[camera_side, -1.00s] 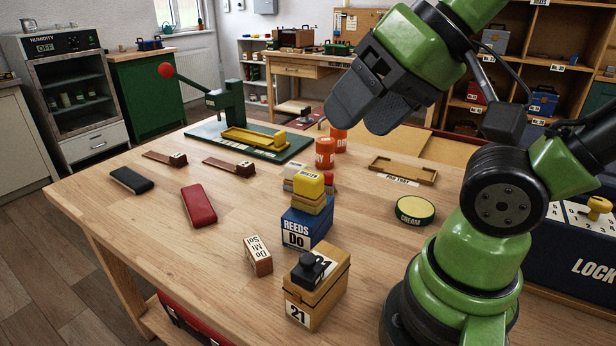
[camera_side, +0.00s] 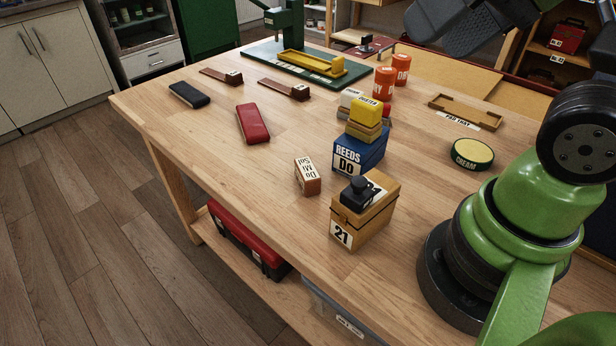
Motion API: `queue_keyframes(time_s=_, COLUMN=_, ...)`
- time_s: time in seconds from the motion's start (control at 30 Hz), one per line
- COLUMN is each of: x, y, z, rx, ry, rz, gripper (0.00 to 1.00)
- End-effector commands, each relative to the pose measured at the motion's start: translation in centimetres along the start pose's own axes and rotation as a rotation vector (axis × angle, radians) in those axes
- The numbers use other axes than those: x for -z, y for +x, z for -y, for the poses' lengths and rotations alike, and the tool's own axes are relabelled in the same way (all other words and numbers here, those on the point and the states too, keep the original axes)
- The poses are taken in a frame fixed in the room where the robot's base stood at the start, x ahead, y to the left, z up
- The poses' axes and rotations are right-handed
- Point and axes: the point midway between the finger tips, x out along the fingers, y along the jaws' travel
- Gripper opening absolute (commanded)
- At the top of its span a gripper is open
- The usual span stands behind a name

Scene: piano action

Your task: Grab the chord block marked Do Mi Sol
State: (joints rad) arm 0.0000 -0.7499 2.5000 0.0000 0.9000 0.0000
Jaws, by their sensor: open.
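The chord block marked Do Mi Sol (camera_side: 308,176) is a small block with brown sides and a white lettered label. It stands on the wooden table, left of the blue box marked Reeds Do and the wooden box marked 21. My gripper (camera_side: 445,32) is high at the top right, with its dark fingers partly cut off by the frame edge. It is open, well away from the block and apart from everything on the table.
The blue Reeds box (camera_side: 362,152) carries a yellow duster block (camera_side: 366,113). The box marked 21 (camera_side: 362,222) has a black knob on top. A red case (camera_side: 253,123) and a black case (camera_side: 189,95) lie farther left. Bare table surrounds the block's left side.

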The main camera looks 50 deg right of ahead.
Motion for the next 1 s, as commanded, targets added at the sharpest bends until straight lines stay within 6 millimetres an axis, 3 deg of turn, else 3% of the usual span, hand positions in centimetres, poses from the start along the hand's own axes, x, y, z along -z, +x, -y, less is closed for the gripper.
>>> queue_keyframes(time_s=0.33, x=0.2, y=0.1, z=0.0, rx=-0.004, ry=0.002, rz=0.006, gripper=0.64)
queue_keyframes(time_s=0.53, x=2.5, y=2.2, z=0.3, rx=-0.062, ry=0.032, rz=0.085, gripper=0.64)
queue_keyframes(time_s=0.8, x=6.5, y=9.8, z=0.1, rx=-0.201, ry=0.090, rz=0.252, gripper=0.64)
queue_keyframes(time_s=1.0, x=7.1, y=17.3, z=-1.1, rx=-0.305, ry=0.121, rz=0.370, gripper=0.64)
